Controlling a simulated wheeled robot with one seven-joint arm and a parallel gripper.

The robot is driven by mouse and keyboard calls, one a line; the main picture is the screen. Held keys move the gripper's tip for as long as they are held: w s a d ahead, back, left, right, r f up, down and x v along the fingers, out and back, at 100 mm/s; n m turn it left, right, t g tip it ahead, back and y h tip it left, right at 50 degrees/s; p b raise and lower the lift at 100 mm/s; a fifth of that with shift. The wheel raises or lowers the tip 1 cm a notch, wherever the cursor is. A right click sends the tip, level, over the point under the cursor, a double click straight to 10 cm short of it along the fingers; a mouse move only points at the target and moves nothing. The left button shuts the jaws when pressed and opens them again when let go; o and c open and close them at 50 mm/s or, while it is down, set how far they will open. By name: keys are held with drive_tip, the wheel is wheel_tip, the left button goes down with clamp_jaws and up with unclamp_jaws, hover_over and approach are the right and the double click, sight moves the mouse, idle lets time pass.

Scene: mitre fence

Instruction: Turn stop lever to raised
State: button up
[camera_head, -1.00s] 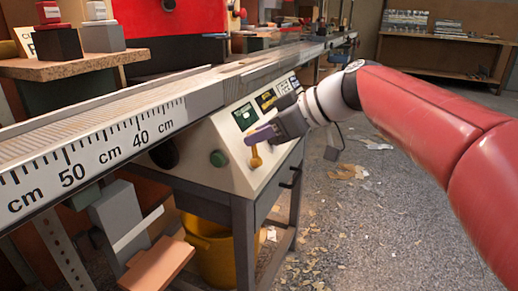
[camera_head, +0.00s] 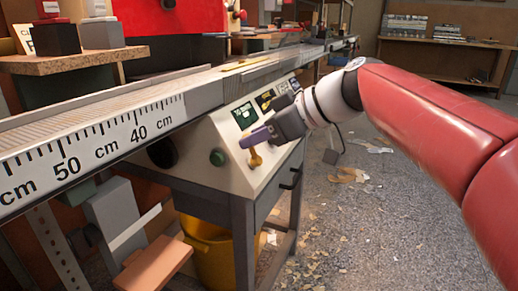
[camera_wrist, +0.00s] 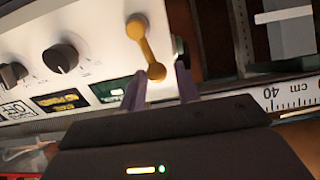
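The yellow stop lever (camera_head: 255,158) is on the sloping pale front panel (camera_head: 200,178) of the machine. In the head view its upper part is hidden behind my gripper (camera_head: 257,137). In the wrist view the whole lever (camera_wrist: 146,48) shows as a bar with a round knob at each end. The purple fingers of my gripper (camera_wrist: 160,88) are apart there, one on either side of the lever's nearer knob. I see gaps beside the knob and cannot tell whether either finger touches it.
A green button (camera_head: 217,158) sits left of the lever. Dark knobs (camera_wrist: 60,58) and labels lie on the other side. The ruled fence rail (camera_head: 100,142) runs above the panel. A yellow bucket (camera_head: 211,250) stands below. The floor at right is open, with scattered shavings.

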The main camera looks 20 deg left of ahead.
drive_tip(key=shift+s+f, duration=0.15)
drive_tip(key=shift+s, duration=0.3)
drive_tip(key=shift+s+f+b, duration=0.1)
drive_tip(key=shift+b, duration=0.35)
drive_tip(key=shift+s+d+f+b, duration=0.1)
drive_tip(key=shift+s+f+b, duration=0.2)
drive_tip(key=shift+b, duration=0.2)
drive_tip(key=shift+s+d+r, duration=0.1)
drive_tip(key=shift+s, duration=0.3)
drive_tip(key=shift+w+b, duration=0.25)
drive_tip(key=shift+b, duration=0.05)
